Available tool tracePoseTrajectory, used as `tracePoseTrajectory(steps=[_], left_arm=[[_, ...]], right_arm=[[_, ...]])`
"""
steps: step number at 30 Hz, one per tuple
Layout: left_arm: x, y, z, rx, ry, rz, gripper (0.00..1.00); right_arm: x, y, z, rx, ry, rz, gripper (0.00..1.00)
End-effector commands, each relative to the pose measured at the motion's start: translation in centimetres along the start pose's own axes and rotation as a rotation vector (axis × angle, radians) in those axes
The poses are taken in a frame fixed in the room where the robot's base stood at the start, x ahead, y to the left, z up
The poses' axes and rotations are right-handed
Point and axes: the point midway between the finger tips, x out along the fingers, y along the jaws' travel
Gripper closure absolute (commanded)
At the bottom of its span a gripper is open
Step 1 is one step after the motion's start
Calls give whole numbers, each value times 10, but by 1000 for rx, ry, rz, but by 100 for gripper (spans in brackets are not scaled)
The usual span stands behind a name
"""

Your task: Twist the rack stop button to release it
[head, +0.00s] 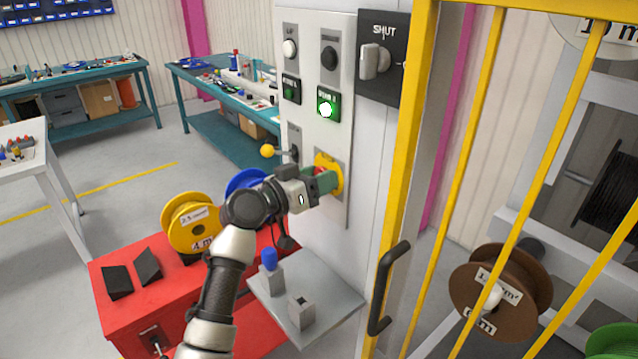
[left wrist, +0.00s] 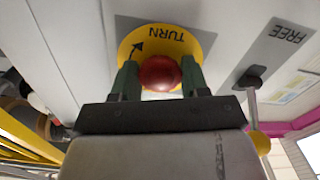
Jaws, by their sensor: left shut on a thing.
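The rack stop button is a red mushroom button (left wrist: 160,72) on a round yellow plate (left wrist: 203,42) with the word TURN and an arrow, seen in the left wrist view. In the head view its yellow plate (head: 335,167) shows on the grey control panel, and the button is mostly hidden by my fingers. My left gripper (head: 322,181) reaches the panel from the left. Its two green fingers stand on either side of the red button in the left wrist view (left wrist: 160,80), shut on it. My right gripper is not in view.
A lever with a yellow knob (head: 268,151) sticks out left of the button. A yellow barred gate (head: 408,180) stands right. A grey shelf (head: 335,317) and red cart (head: 120,325) lie below.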

Motion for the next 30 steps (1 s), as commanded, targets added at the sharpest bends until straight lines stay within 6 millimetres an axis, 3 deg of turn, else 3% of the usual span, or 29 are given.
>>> tracePoseTrajectory(steps=[30], left_arm=[[0,-1,2,223,-1,-1,68]], right_arm=[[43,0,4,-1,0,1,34]])
